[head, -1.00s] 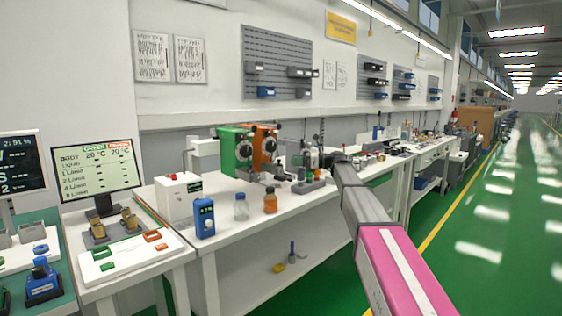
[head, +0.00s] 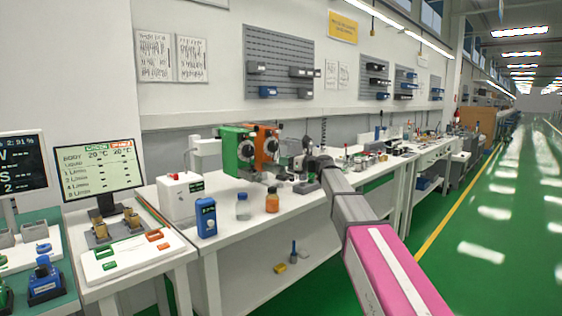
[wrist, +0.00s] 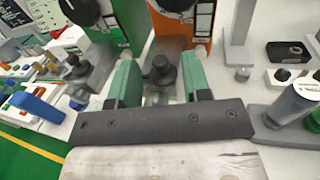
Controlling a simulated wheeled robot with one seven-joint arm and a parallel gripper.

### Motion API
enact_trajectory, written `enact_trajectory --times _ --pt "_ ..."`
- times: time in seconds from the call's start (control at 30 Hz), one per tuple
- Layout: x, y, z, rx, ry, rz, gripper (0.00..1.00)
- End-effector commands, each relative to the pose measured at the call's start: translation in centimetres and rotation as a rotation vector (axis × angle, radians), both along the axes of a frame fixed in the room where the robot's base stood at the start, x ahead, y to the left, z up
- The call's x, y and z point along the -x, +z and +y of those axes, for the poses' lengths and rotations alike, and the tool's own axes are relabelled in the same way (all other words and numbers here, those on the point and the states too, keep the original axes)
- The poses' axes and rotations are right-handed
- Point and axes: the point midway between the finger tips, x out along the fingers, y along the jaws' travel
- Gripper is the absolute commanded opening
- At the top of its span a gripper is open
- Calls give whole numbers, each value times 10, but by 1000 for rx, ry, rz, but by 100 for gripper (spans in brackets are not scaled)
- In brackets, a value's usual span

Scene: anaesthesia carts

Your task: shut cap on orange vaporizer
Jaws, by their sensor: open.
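The orange vaporizer (head: 266,147) stands on the white bench beside a green vaporizer (head: 236,150). In the wrist view the orange body (wrist: 190,52) rises just beyond my gripper (wrist: 160,66), with its dark dial cut off at the top. My gripper's two green fingers are apart. A dark cap (wrist: 161,72) with a round knob on top stands low in front of the orange vaporizer and appears between the fingers. I cannot tell whether a finger touches it, or how it sits on the filler. In the head view my wrist partly hides this area.
A similar dark cap (wrist: 83,67) stands before the green vaporizer. A clear bottle (head: 243,207) and an orange bottle (head: 272,200) stand nearer the front edge. At right in the wrist view, a grey rack holds a labelled vial (wrist: 290,103).

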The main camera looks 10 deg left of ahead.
Motion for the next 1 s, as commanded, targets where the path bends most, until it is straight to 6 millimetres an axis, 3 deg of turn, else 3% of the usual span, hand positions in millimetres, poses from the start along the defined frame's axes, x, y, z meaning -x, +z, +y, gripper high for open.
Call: enact_trajectory --times 0.2,0.57,0.6,0.7,1.0 --pt "-11 0 21 0 0 0 44" --pt "-12 0 26 0 0 0 44" --pt "-12 0 26 0 0 0 41" --pt "-12 0 26 0 0 0 11" --pt "-13 0 27 -1 24 0 12"
